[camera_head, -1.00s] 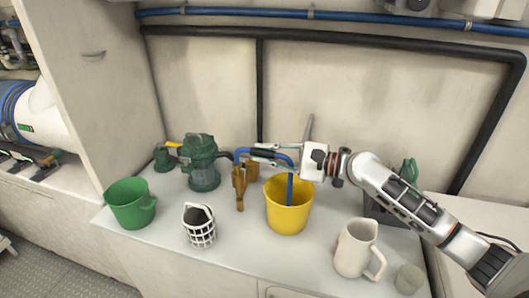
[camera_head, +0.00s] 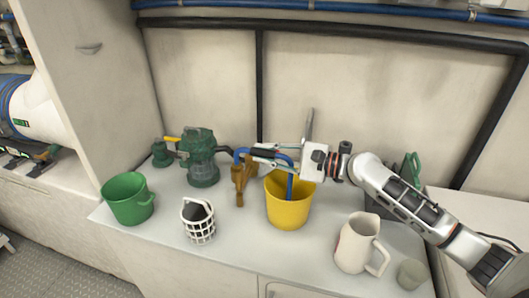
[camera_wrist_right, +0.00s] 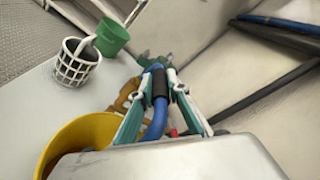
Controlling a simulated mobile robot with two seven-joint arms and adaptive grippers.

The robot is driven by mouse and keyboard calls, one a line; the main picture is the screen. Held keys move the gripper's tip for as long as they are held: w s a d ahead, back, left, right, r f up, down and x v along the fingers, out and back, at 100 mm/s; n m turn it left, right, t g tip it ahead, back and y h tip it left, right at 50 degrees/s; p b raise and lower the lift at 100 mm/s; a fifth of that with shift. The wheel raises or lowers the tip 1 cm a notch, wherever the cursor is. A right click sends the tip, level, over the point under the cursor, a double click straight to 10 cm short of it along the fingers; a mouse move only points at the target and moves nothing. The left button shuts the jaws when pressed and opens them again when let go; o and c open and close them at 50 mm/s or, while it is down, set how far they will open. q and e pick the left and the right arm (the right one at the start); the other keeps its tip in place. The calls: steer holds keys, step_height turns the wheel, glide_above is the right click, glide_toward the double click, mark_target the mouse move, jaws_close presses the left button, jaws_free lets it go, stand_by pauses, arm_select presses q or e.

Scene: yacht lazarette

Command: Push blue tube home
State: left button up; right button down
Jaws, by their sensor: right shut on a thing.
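The blue tube (camera_head: 290,186) arches out of the yellow bucket (camera_head: 289,211) to the left and bends down at its far end. My right gripper (camera_head: 268,155) is shut on the tube's top stretch, around a black sleeve. The wrist view shows the black sleeve (camera_wrist_right: 160,83) between the two fingers, with the blue tube bending below it. The tube's left end is at the top of a brown forked fitting (camera_head: 238,181). I cannot tell how far it sits in the fitting. My left gripper is not in view.
A green pump (camera_head: 202,163) stands behind left of the fitting. A green bucket (camera_head: 129,203) and a white basket strainer (camera_head: 199,223) stand at the left. A white jug (camera_head: 356,245) and a grey-green cup (camera_head: 411,273) stand at front right. The counter front middle is clear.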

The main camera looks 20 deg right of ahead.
steer(key=shift+f, duration=0.15)
steer(key=c, duration=1.8)
jaws_free()
steer(key=shift+c, duration=0.2)
steer(key=v, duration=1.2)
steer(key=shift+s, duration=0.15)
